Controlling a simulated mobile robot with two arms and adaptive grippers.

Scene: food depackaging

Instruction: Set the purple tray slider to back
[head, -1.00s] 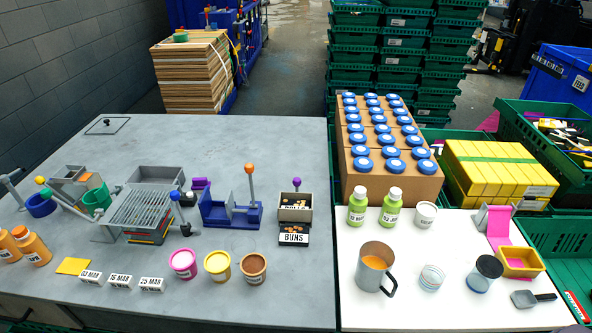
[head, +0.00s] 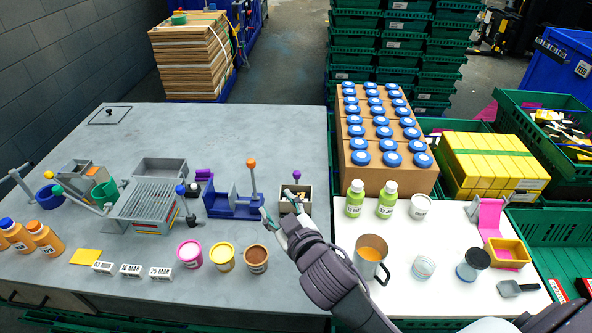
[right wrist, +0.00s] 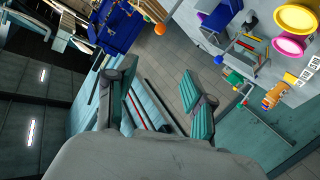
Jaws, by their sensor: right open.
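A small grey box (head: 306,191) stands on the grey bench, with a purple knob (head: 296,175) on a thin stem at its back edge. A separate purple piece (head: 204,175) sits farther left, beside the slatted grey tray (head: 150,202). I cannot tell from the view which one is the slider. My right gripper (head: 282,212) is open, at the front of the small box, and hides the box's front. In the right wrist view its open fingers (right wrist: 160,97) have nothing between them. My left gripper is not in view.
A blue fixture (head: 232,204) with an orange-knobbed lever (head: 251,164) stands left of my right gripper. Pink (head: 190,254), yellow (head: 222,256) and brown (head: 256,258) pots stand in front. The bench's back middle is clear.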

